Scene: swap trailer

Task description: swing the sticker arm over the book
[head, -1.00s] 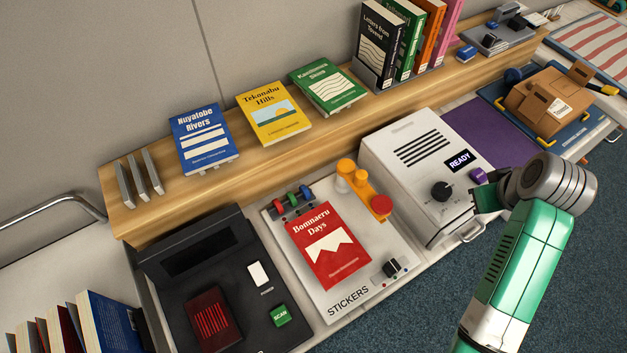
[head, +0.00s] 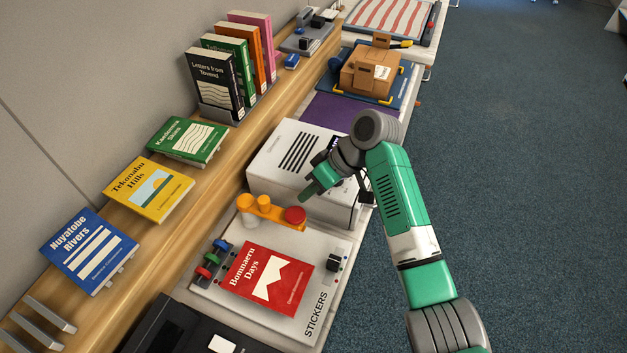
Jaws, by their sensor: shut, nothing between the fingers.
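The red book "Bomnaeru Days" (head: 262,282) lies flat on the white STICKERS board (head: 318,257). The orange sticker arm (head: 264,208) stands at the board's far edge, beside the book and not over it. My gripper (head: 305,196) is shut and empty. Its green fingertips are just above and beside the red end in the picture; I cannot tell whether they touch it.
The white machine (head: 268,161) stands close behind my gripper, its display partly hidden by my wrist. Coloured rolls (head: 212,258) and a black knob (head: 333,262) flank the book. The wooden shelf (head: 190,213) holds several books. A dark scanner (head: 170,325) is at the bottom.

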